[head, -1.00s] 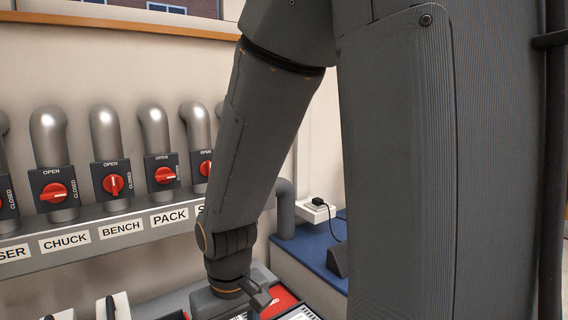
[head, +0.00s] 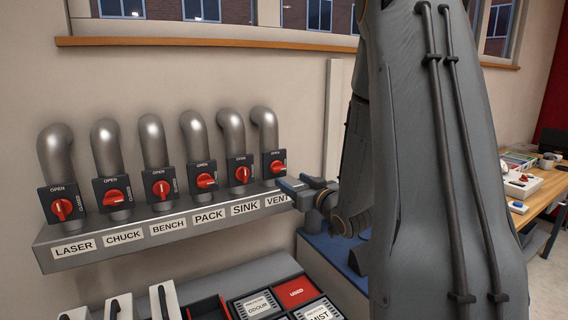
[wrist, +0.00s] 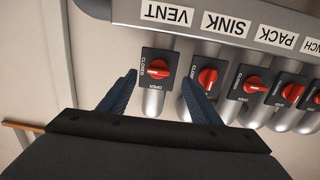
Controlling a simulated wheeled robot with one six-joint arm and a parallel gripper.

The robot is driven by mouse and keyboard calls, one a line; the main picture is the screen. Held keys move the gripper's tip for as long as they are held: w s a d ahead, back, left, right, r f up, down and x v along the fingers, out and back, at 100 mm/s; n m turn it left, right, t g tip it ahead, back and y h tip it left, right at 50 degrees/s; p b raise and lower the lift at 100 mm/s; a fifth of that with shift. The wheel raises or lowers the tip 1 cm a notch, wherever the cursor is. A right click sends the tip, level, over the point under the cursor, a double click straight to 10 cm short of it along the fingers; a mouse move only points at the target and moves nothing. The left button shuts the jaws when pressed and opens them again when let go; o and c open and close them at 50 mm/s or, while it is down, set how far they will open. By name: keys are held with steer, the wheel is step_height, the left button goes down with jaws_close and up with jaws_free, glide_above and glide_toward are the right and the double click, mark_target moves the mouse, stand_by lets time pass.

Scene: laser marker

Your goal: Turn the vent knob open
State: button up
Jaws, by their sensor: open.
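The vent knob (head: 274,167) is a red dial on a dark plate at the right end of a row of pipe valves, above the VENT label (head: 277,200). In the upside-down wrist view the knob (wrist: 157,69) has its white mark lying sideways, toward CLOSED. My gripper (head: 300,185) is in front and a little to the right of the valve in the head view. In the wrist view my gripper (wrist: 159,80) is open, with blue fingers to either side of the knob. I cannot tell how far the fingertips are from it.
The sink knob (head: 240,174) and its pipe stand close beside the vent valve. A grey labelled ledge (head: 150,238) runs under the valves. Below are a red USED bin (head: 296,291) and several trays. A blue-topped bench (head: 335,262) is at the right.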

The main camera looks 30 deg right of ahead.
mark_target(280, 168)
steer(key=shift+t, duration=0.3)
steer(key=w+p, duration=0.1)
steer(key=w, duration=0.1)
steer(key=w+p, duration=0.1)
steer(key=w, duration=0.2)
steer(key=w+r, duration=0.1)
steer(key=w, duration=0.1)
steer(key=shift+w+r+p, duration=0.1)
steer(key=shift+w+p, duration=0.2)
steer(key=shift+p, duration=0.1)
steer(key=c, duration=1)
steer(key=shift+c, duration=0.2)
